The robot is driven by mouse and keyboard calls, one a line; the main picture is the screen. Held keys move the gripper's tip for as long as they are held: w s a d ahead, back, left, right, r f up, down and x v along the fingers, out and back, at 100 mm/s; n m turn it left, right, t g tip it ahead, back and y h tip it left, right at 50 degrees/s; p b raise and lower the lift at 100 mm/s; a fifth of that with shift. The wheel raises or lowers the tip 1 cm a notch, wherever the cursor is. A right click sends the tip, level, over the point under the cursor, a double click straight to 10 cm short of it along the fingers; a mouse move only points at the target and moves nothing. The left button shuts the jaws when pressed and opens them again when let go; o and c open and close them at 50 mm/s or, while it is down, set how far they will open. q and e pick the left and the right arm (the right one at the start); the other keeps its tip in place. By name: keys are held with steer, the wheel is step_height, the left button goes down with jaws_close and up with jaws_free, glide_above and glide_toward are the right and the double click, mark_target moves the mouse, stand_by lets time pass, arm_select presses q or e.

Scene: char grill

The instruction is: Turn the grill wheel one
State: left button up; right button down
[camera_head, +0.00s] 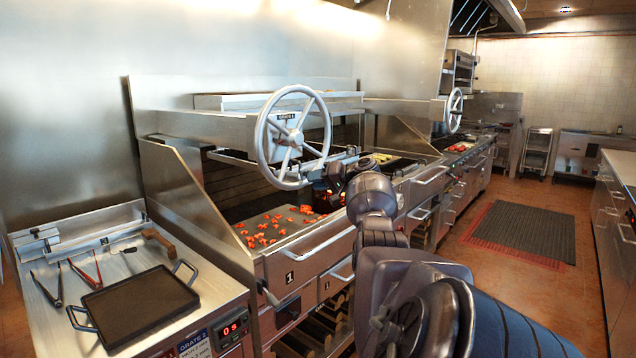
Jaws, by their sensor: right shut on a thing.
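The grill wheel one (296,138) is a grey metal wheel with spokes, mounted in front of the grill beside a plate marked "GRATE 1" (286,116). My right arm reaches in from the lower right. My right gripper (330,168) is at the lower right part of the wheel's rim and is shut on it. The fingers are small and dark here, and the wrist partly hides them. My left gripper is not in view.
Orange-red pieces (262,238) lie on the grill surface below the wheel. A second wheel (454,110) is farther back. A side counter at left holds a black griddle pan (135,305) and tongs (86,270). The floor at right is open, with a dark mat (520,232).

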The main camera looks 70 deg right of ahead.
steer(key=shift+r, duration=0.65)
steer(key=c, duration=1.2)
jaws_free()
steer(key=o, duration=0.4)
steer(key=shift+w+a, duration=0.25)
steer(key=shift+a, duration=0.05)
steer(key=shift+c, duration=0.2)
steer(key=shift+d+f, duration=0.1)
steer(key=shift+f, duration=0.05)
steer(key=shift+s+f, duration=0.1)
steer(key=shift+s, duration=0.3)
steer(key=b+v, duration=0.1)
steer(key=v, duration=0.9)
steer(key=shift+b, duration=0.4)
